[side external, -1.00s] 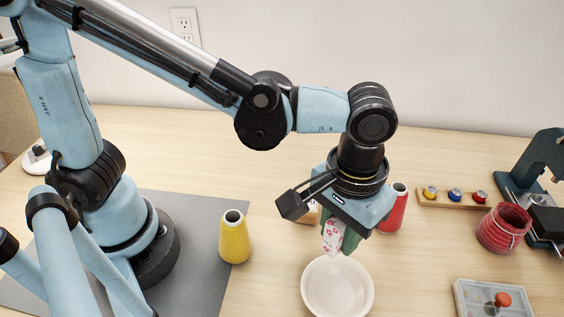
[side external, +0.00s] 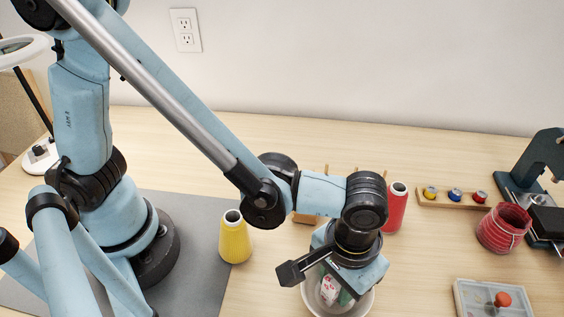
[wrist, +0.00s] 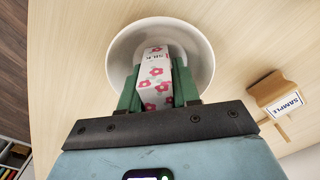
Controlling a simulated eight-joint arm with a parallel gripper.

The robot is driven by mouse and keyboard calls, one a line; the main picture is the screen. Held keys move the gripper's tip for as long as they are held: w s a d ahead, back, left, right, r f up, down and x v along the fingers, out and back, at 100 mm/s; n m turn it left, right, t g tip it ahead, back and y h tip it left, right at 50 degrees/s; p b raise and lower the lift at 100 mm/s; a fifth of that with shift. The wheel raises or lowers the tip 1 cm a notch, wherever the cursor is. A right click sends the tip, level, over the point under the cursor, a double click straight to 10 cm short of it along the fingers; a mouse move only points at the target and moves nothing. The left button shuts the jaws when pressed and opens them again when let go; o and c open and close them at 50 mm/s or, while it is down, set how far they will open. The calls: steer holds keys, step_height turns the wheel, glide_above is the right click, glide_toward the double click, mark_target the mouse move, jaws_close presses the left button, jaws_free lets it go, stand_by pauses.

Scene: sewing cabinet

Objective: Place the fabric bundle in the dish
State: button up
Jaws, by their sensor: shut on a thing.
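The fabric bundle is white with pink-red flowers; in the wrist view the fabric bundle (wrist: 156,75) sits between the two green fingers of my gripper (wrist: 158,85). My gripper (side external: 334,288) is shut on it. The white round dish (side external: 311,300) is under my gripper, and its rim (wrist: 205,48) surrounds the bundle's far end in the wrist view. The bundle (side external: 329,290) is low, inside the dish's outline. Whether it touches the dish bottom I cannot tell. My gripper body hides much of the dish in the side view.
A yellow thread cone (side external: 235,240) stands left of the dish, a red cone (side external: 395,208) behind it. A wooden stand with a "SAMPLE" label (wrist: 285,103) is beside the dish.

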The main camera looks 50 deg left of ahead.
steer(key=shift+f, duration=0.25)
steer(key=o, duration=1)
step_height(320, 180, up, 12)
steer(key=shift+f, duration=0.2)
steer(key=shift+r, duration=0.2)
steer(key=shift+w+a+r, duration=0.15)
steer(key=shift+a, duration=0.15)
steer(key=w+a+t, duration=0.1)
steer(key=a+t, duration=0.1)
steer(key=a, duration=0.7)
steer(key=w+a+t, duration=0.2)
steer(key=a, duration=0.6)
steer(key=w+a+t, duration=0.2)
steer(key=a+t, duration=0.1)
steer(key=a, duration=0.6)
steer(key=shift+a+r, duration=0.25)
steer(key=shift+a, duration=0.05)
